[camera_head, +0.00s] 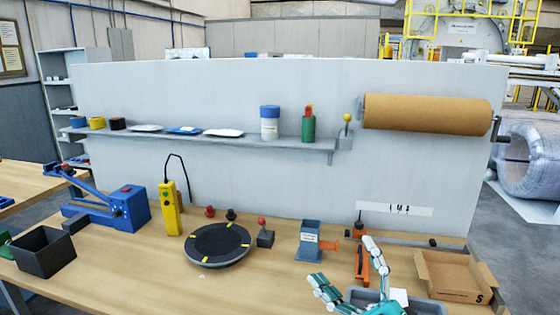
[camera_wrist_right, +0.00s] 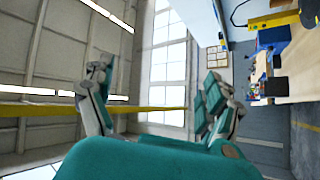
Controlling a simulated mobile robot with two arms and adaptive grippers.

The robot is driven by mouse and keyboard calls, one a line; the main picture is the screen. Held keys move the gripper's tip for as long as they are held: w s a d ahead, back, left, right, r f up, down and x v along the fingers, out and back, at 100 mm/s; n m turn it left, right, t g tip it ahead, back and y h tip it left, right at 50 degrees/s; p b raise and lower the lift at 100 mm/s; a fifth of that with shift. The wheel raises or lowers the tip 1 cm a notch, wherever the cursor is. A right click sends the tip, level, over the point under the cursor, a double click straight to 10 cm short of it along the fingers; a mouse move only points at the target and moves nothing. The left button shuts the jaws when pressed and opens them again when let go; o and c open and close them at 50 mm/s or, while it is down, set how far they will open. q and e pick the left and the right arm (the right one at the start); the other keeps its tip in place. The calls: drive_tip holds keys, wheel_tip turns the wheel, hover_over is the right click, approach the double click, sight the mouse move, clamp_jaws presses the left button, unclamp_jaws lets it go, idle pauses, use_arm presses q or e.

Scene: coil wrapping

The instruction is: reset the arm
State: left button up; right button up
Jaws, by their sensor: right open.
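My right gripper (camera_head: 342,260) is at the bottom edge of the head view, right of centre. Its two teal and white fingers are spread wide with nothing between them. It is over the front of the workbench (camera_head: 150,275), in front of a grey tray (camera_head: 425,306). In the right wrist view the gripper (camera_wrist_right: 156,75) is also open and empty. That view is turned on its side and shows windows behind the fingers. My left gripper is in neither view.
A round black turntable (camera_head: 218,243), a blue dispenser (camera_head: 310,241), an orange tool (camera_head: 362,264) and an open cardboard box (camera_head: 455,277) are on the bench. A brown paper roll (camera_head: 427,114) hangs on the back panel. Bare bench lies left of the gripper.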

drive_tip(key=s+d+f+m+g+h, duration=0.25)
drive_tip(key=d+f+m+h, duration=0.4)
drive_tip(key=f, duration=0.45)
drive_tip(key=s+d+f+m+g+h, duration=0.2)
drive_tip(key=d+f+m+g+h, duration=0.4)
drive_tip(key=f, duration=0.5)
drive_tip(key=s+a+f+m+g, duration=0.1)
drive_tip(key=s+f+g, duration=0.4)
drive_tip(key=s, duration=0.5)
drive_tip(key=s+a+f+m+g, duration=0.1)
drive_tip(key=s+a+f+g, duration=0.15)
drive_tip(key=s+f, duration=0.55)
wheel_tip(320, 180, down, 27)
drive_tip(key=s+g, duration=0.2)
drive_tip(key=s, duration=0.1)
drive_tip(key=s+d+f+g, duration=0.1)
drive_tip(key=s+d+f, duration=0.2)
drive_tip(key=s+f, duration=1.1)
drive_tip(key=shift+s+d+f, duration=0.2)
drive_tip(key=shift+s+d, duration=0.2)
drive_tip(key=shift+s, duration=0.45)
